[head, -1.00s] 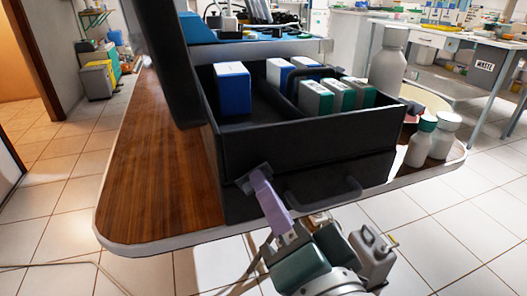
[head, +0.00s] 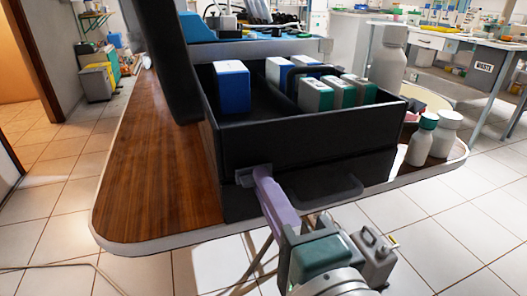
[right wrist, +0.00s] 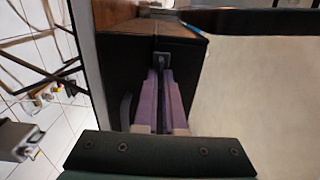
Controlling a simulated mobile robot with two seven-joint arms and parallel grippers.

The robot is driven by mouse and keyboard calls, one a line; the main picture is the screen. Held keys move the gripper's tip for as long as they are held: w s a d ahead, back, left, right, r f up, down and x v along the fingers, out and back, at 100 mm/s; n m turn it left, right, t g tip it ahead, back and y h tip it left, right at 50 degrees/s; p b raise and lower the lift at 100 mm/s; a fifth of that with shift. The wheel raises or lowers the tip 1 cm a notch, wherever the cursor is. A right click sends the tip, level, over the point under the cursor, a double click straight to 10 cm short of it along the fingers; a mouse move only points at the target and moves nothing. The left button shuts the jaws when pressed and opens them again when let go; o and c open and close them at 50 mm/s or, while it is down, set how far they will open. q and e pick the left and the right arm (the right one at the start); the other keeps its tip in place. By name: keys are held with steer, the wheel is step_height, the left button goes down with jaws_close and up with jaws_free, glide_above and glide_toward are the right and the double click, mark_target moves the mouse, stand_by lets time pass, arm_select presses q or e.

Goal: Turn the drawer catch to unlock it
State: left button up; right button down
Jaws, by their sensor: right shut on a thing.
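The drawer catch (head: 244,176) is a small grey piece on the front of the black case, near its left front corner. It sits roughly level in the head view. My right gripper (head: 262,174) has lilac fingers and is shut on the catch, reaching up from below right. In the right wrist view the catch (right wrist: 160,61) shows between the tips of the two lilac fingers (right wrist: 161,75). The drawer front (head: 300,190) is flush below the open upper tray, with a dark bar handle (head: 330,192) right of the catch. My left gripper is not in view.
The case's upper tray (head: 310,133) holds a blue-and-white box (head: 232,88) and several other boxes. White bottles (head: 444,134) stand right of the case on the wooden tabletop (head: 160,150). The tabletop left of the case is clear.

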steer(key=c, duration=1)
jaws_free()
steer(key=p+v, duration=0.1)
steer(key=v, duration=0.9)
steer(key=shift+r, duration=0.1)
